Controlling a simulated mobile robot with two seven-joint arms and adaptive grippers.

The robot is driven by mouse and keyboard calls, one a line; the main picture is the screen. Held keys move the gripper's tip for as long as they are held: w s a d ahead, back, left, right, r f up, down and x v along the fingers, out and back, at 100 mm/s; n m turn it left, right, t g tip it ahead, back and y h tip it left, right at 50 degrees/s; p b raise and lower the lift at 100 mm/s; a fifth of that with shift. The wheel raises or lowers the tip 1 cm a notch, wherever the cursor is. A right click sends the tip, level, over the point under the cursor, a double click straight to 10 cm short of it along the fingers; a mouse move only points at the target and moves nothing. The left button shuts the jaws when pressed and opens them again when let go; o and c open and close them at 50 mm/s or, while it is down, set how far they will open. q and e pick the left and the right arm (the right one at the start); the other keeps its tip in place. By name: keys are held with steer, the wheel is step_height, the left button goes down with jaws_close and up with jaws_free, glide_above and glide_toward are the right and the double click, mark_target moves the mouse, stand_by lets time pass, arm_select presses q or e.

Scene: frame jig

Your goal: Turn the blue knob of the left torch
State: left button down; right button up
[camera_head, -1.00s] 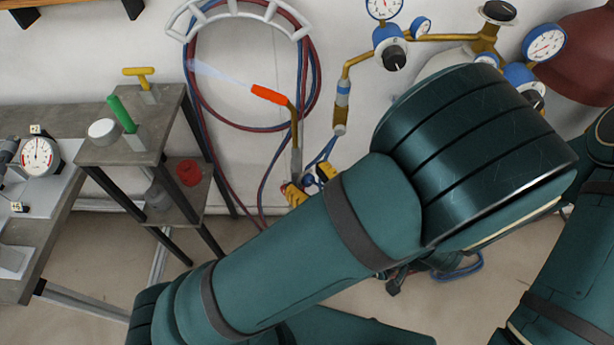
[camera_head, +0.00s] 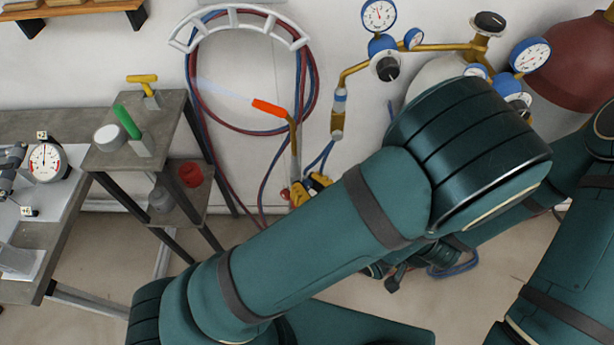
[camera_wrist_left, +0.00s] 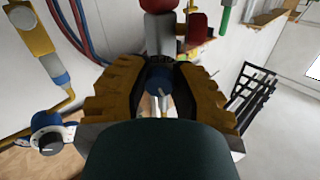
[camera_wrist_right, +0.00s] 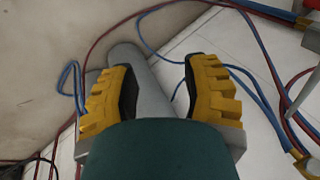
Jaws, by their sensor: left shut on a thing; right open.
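The torch (camera_head: 293,150), with an orange-red tip (camera_head: 268,107) and brass neck, stands upright before the wall in the head view. A faint pale flame streak leaves its tip to the left. A small red knob (camera_head: 285,193) shows at its lower left. My left gripper (camera_head: 311,187) is at its lower end. In the left wrist view the blue knob (camera_wrist_left: 158,80) sits between the yellow fingers of my left gripper (camera_wrist_left: 160,78), which is shut on it. My right gripper (camera_wrist_right: 158,85) is open, with a grey cylindrical thing (camera_wrist_right: 150,85) behind and between its fingers.
Gauges and brass regulators (camera_head: 388,66) are at the upper right. Hoses hang from a white rack (camera_head: 240,16). A small shelf stand (camera_head: 165,150) and workbench (camera_head: 70,215) stand left. My left arm hides much of the middle.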

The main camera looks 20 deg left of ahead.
mark_target(307, 184)
arm_select(q)
steer(key=m+p, duration=0.2)
steer(key=p, duration=0.1)
steer(key=shift+r, duration=0.2)
steer(key=shift+f+m+p, duration=0.2)
steer(key=shift+m+p, duration=1.1)
steer(key=shift+p, duration=0.1)
steer(key=c, duration=0.7)
jaws_free()
steer(key=shift+c, duration=0.2)
steer(key=shift+r, duration=0.1)
step_height(307, 184, up, 10)
steer(key=shift+f, duration=0.1)
